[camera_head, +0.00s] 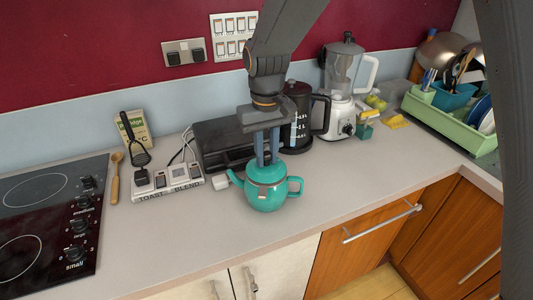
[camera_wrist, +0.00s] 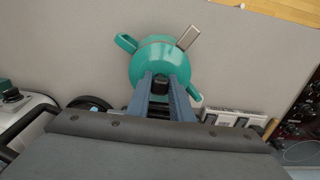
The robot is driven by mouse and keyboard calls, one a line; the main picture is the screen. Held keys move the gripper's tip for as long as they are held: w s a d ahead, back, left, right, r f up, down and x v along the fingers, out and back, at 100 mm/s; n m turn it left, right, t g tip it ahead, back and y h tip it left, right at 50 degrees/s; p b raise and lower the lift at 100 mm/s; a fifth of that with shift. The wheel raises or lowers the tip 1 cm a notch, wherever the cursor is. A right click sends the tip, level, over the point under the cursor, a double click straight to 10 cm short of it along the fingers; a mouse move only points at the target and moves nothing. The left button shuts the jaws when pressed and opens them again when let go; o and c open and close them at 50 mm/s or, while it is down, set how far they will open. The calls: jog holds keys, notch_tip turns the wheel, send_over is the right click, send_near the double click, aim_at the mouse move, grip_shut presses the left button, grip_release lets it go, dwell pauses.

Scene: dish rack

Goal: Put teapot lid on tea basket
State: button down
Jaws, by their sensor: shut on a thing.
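The teal teapot (camera_head: 268,200) stands upright on the counter, spout to the left and handle to the right. The matching teal lid (camera_head: 266,174) is at its top opening; it also shows in the wrist view (camera_wrist: 158,60). My gripper (camera_head: 268,161) points down and is shut on the lid's dark knob (camera_wrist: 161,82). A metal tab (camera_wrist: 188,37), apparently the tea basket's handle, sticks out past the teapot rim. The rest of the basket is hidden under the lid. I cannot tell whether the lid touches the basket or hovers just above it.
A dark toaster (camera_head: 222,142) and a kettle (camera_head: 297,118) stand close behind the teapot. A blender (camera_head: 345,88) and green dish rack (camera_head: 450,120) are at right. The counter front is clear.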

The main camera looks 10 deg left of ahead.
jog(key=shift+f, duration=0.4)
jog(key=c, duration=1.5)
grip_release()
jog(key=shift+r+b, duration=1.4)
jog(key=shift+r, duration=2.5)
jog(key=s+d+f+m+b, duration=0.1)
jog(key=s+d+f+m, duration=0.1)
jog(key=d+f, duration=0.3)
jog(key=s+d+f+m+t+b, duration=0.1)
jog(key=s+d+f, duration=0.3)
jog(key=d, duration=1)
jog(key=s+d+f+m+b, duration=0.3)
jog(key=d+f, duration=0.3)
jog(key=d, duration=0.3)
jog(key=shift+s+d+f, duration=0.1)
jog(key=shift+d+f, duration=0.05)
jog(key=shift+f, duration=0.1)
